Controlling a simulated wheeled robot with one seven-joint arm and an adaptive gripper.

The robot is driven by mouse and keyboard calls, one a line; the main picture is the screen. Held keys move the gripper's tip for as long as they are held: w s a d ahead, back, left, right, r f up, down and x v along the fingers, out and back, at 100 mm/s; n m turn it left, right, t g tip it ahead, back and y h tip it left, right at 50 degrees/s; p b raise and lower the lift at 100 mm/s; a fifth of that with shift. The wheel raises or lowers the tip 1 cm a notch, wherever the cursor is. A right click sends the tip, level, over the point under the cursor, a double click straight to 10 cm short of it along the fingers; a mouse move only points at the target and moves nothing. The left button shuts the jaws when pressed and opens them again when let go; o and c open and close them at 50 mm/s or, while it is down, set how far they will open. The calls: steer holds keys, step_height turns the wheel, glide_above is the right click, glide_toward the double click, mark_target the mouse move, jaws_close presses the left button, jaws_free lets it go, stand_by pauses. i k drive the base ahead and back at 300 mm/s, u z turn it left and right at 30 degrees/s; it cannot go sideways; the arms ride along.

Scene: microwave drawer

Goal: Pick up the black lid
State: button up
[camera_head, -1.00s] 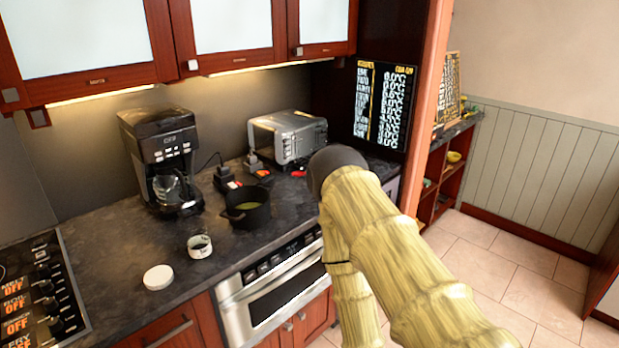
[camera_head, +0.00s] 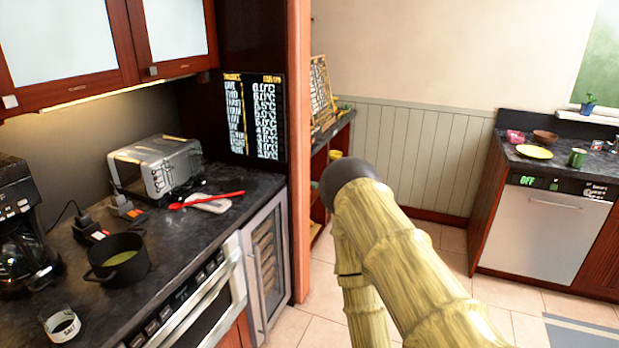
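I cannot make out a black lid for certain. A black pot (camera_head: 117,262) stands uncovered on the dark counter at the left, with green contents showing. A small dark shape (camera_head: 190,187) lies beside the toaster, too unclear to name. My arm (camera_head: 400,262) rises from the lower right in front of the floor. Its gripper does not show.
The dark counter (camera_head: 190,236) also holds a coffee maker (camera_head: 22,235), a toaster (camera_head: 155,165), a white salt container (camera_head: 62,325) and a red utensil (camera_head: 210,200). A far counter with a dishwasher (camera_head: 540,232) stands right. Tiled floor lies between.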

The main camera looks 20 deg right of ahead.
mark_target(239, 184)
steer(key=z, duration=0.6)
steer(key=i, duration=1.35)
steer(key=u, duration=0.9)
steer(key=i, duration=0.45)
steer(key=u, duration=0.6)
